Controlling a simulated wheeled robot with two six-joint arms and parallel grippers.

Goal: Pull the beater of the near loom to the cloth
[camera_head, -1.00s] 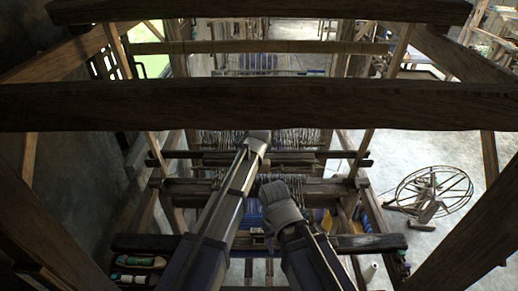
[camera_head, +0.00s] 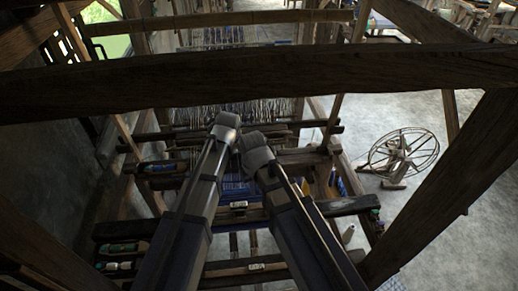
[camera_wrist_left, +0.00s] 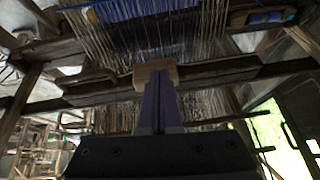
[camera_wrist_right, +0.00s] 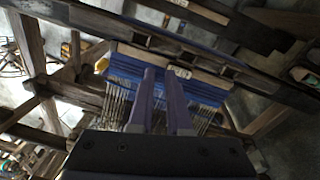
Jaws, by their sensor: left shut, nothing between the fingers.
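The near loom fills the head view, with blue cloth (camera_head: 236,187) between my two forearms. In the left wrist view a dark crossbar (camera_wrist_left: 215,74), which looks like the beater, spans the pale warp threads (camera_wrist_left: 110,50). My left gripper (camera_wrist_left: 158,82) is shut; its tips are at a small pale wooden block (camera_wrist_left: 155,70) on that bar, and I cannot tell if they touch. My right gripper (camera_wrist_right: 165,72) has its fingers apart and empty, over the blue cloth (camera_wrist_right: 205,90) beside a wooden bar (camera_wrist_right: 170,65). In the head view the forearms hide both fingertips.
A thick overhead beam (camera_head: 300,82) crosses the head view, and slanted frame posts (camera_head: 440,190) stand at the right. Shuttles (camera_head: 122,248) lie on the loom's left side. A spoked winding wheel (camera_head: 403,153) stands on open floor at the right.

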